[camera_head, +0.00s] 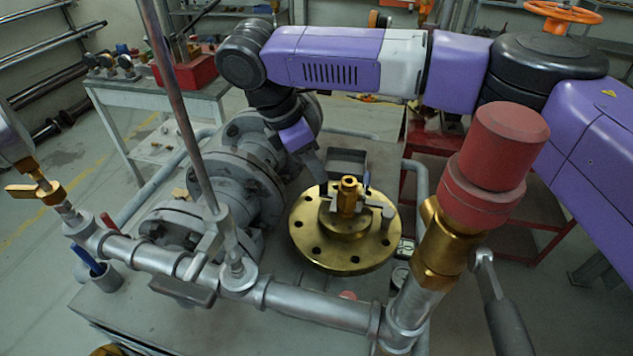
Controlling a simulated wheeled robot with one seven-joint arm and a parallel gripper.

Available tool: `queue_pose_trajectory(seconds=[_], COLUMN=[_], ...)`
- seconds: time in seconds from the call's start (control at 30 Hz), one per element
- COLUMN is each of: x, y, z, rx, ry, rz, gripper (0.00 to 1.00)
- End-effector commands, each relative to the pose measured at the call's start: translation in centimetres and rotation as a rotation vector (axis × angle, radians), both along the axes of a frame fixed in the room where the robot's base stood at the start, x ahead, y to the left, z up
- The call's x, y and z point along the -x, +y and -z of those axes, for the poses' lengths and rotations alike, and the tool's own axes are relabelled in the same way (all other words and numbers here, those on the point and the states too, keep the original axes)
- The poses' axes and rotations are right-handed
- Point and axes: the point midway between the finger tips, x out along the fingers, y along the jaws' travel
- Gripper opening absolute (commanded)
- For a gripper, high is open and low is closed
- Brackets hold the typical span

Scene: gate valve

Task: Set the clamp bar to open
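A round brass flange (335,255) with a ring of bolt holes lies flat in the middle of the bench. A brass hub and nut (347,196) rise from its centre. A short grey bar with an upright end post (387,216) sits on the right of the hub; I take this to be the clamp bar. Its left part is hidden behind the nut. My purple arm reaches in from the right and bends down at my wrist (297,137). My gripper (340,184) is low behind the hub, close to it. Its fingertips are partly hidden, and I cannot tell whether they touch the bar.
A grey pipe run (315,302) crosses in front of the flange. A red-capped brass valve (490,155) stands at the right, and a thin upright rod (180,90) at the left. Large grey flanged pipework (235,170) stands left of the flange. A side table (140,95) is behind.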

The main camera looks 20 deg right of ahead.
Motion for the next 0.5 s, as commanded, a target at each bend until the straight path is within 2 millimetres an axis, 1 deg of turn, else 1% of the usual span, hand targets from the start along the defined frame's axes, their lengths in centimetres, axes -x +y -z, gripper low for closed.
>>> queue_pose_trajectory(seconds=[0.03, 0.2, 0.33, 0.5], x=[0.1, 0.1, 0.1, 0.1], y=[-0.4, -1.3, -1.7, -1.9], z=[0.8, 3.1, 4.2, 4.8], rx=[0.002, 0.002, 0.001, 0.0], ry=[0.002, 0.001, 0.0, -0.001], rz=[0.001, -0.001, -0.001, -0.001], gripper=[0.27, 0.27, 0.27, 0.27])
